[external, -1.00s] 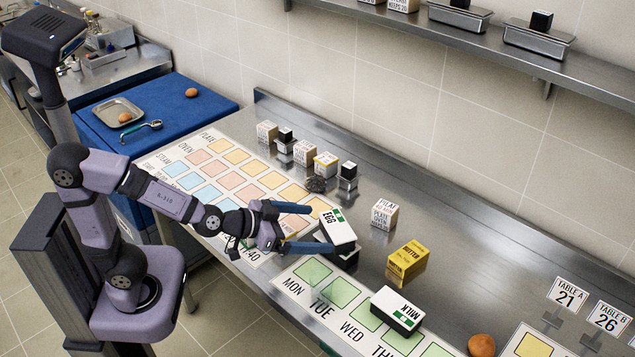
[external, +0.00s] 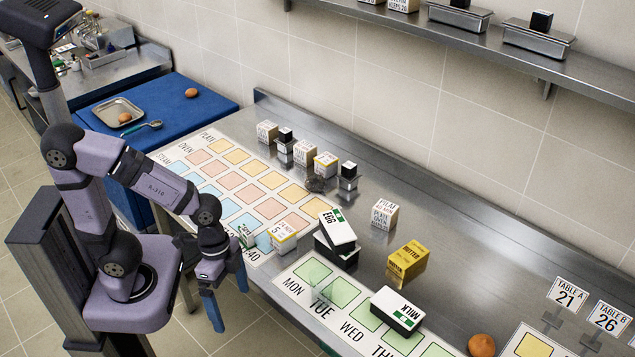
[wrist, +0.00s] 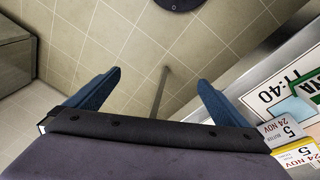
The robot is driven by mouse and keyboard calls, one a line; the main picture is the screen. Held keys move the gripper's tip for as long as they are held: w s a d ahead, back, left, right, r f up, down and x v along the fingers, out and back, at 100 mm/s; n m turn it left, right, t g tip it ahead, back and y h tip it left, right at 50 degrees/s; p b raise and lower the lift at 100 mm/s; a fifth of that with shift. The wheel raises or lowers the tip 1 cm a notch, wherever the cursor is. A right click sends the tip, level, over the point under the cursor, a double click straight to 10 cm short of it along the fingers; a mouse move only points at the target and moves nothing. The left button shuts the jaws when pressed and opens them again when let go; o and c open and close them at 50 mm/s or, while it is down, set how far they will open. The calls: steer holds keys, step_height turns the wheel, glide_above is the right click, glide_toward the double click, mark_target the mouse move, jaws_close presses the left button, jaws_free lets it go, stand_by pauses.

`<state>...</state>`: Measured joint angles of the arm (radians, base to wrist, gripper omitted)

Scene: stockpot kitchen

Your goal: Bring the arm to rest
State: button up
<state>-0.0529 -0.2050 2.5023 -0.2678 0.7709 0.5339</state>
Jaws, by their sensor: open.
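My gripper (external: 229,306) hangs beside the front edge of the steel counter, pointing down over the floor, with its blue fingers apart and nothing between them. In the wrist view my gripper (wrist: 160,88) shows both blue fingers spread, with floor tiles below. My arm is folded back close to its base, clear of the things on the counter.
On the counter (external: 455,250), the EGG carton (external: 337,228) sits tilted on a dark box. Small labelled boxes (external: 284,236) stand near my gripper.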

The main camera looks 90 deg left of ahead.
steer(key=s+f+n+g+b, duration=0.1)
steer(key=s+f+n+b, duration=0.15)
steer(key=f, duration=0.25)
steer(key=s+f+n+g+b, duration=0.1)
steer(key=f+n+b, duration=0.1)
steer(key=f+b, duration=0.3)
steer(key=a+r+m+y+p, duration=0.1)
steer(key=a+r+y+p, duration=0.1)
steer(key=r+p, duration=1.3)
steer(key=shift+w+a+t+p, duration=0.4)
steer(key=shift+a+p, duration=0.25)
steer(key=shift+p, duration=0.55)
